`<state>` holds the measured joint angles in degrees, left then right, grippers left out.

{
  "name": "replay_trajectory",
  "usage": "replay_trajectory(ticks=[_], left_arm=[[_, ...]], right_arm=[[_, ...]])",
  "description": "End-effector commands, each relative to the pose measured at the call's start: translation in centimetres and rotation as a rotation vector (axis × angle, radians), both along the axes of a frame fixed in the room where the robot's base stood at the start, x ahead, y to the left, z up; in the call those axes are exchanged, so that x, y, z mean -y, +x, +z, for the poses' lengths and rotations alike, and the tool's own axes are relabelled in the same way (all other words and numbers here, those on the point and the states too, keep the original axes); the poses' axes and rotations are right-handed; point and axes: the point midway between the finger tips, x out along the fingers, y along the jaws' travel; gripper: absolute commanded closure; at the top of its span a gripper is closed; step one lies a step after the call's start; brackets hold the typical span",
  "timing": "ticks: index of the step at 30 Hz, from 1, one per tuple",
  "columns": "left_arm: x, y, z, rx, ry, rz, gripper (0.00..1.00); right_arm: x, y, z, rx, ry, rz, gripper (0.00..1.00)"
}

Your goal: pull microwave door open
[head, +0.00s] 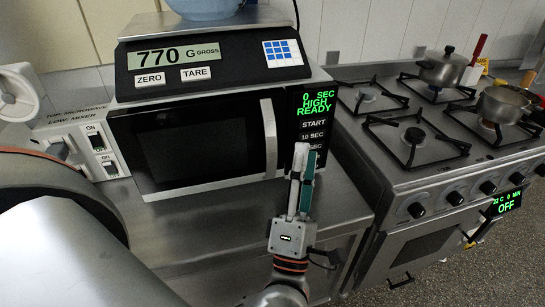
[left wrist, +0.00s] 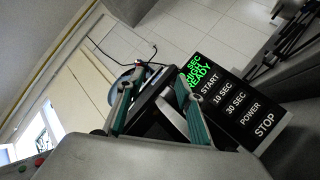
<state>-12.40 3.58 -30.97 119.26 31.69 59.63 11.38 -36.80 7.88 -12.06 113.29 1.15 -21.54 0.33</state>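The microwave (head: 205,140) stands on the steel counter, its dark door (head: 195,143) shut. The upright silver door handle (head: 269,138) is at the door's right edge, beside the control panel (head: 316,118). My left gripper (head: 303,165) is in front of the panel's lower part, just right of the handle in the head view. In the left wrist view my left gripper (left wrist: 161,78) has its green-padded fingers spread apart. The handle (left wrist: 172,118) shows between them, close to the right finger. Contact cannot be told. My right gripper is in neither view.
A scale (head: 215,60) reading 770 with a blue bowl (head: 200,8) sits on top of the microwave. A switch box (head: 92,145) stands at the left. A stove (head: 430,140) with pots (head: 443,70) is at the right. The counter in front of the door (head: 215,225) is bare.

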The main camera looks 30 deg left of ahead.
Motion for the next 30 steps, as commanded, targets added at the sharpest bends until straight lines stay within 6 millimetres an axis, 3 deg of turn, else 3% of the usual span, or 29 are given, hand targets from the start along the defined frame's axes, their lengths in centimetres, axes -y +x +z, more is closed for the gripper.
replay_trajectory(ticks=[3, 6, 13, 20, 30], left_arm=[[-3.4, -0.5, 0.7, 0.124, -0.381, -0.013, 0.64], [-5.5, -0.6, -0.7, 0.197, -0.686, -0.027, 0.64], [-6.1, 0.1, -5.3, 0.265, -1.187, -0.041, 0.64], [-5.8, 0.7, -7.1, 0.273, -1.345, -0.042, 0.64], [-9.6, 3.8, -7.0, 0.273, -1.340, -0.040, 0.64]], right_arm=[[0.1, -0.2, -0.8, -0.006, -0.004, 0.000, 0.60], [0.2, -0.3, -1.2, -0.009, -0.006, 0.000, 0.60], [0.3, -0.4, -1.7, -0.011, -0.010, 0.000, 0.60], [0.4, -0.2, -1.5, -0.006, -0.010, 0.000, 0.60], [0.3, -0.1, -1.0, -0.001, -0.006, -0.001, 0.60]])
